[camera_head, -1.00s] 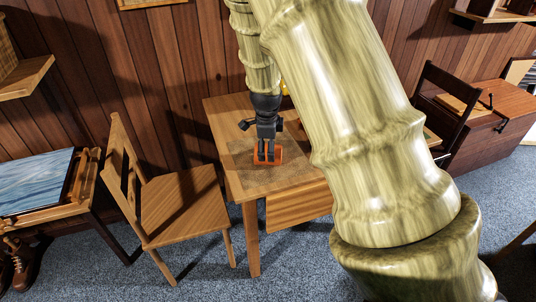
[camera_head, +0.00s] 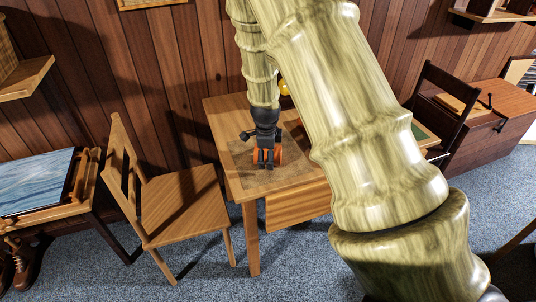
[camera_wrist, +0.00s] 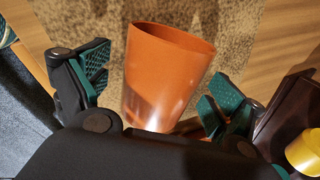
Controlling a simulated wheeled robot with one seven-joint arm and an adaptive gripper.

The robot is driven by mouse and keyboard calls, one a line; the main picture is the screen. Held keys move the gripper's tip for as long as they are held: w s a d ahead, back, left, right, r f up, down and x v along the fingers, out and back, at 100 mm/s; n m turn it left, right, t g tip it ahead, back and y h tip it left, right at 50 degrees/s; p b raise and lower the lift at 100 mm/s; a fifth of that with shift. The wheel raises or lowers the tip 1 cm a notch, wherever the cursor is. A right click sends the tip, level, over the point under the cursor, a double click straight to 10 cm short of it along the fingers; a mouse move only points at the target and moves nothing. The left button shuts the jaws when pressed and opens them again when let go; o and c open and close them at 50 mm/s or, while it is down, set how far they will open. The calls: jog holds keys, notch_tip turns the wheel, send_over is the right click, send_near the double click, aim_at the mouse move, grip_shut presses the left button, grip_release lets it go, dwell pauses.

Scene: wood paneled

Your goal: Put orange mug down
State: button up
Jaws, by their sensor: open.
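The orange mug (camera_head: 279,155) is at the speckled mat (camera_head: 240,158) on the wooden table (camera_head: 228,112). My gripper (camera_head: 267,160) is in front of it in the head view and hides its middle. In the wrist view, the mug (camera_wrist: 165,75) lies between the two spread green-padded fingers (camera_wrist: 160,88), with a visible gap to the left finger. Its rim faces the top of the picture, and its lower end is hidden by my gripper. Whether its base rests on the mat cannot be seen.
A wooden chair (camera_head: 180,205) stands left of the table. A yellow object (camera_wrist: 305,152) and a dark brown item (camera_wrist: 285,120) are close to the right finger in the wrist view. The panelled wall (camera_head: 170,60) is behind the table. My arm hides the table's right part.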

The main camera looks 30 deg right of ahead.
jog(key=shift+f, duration=0.2)
dwell(0.3)
jog(key=c, duration=1.4)
jog(key=shift+r, duration=0.15)
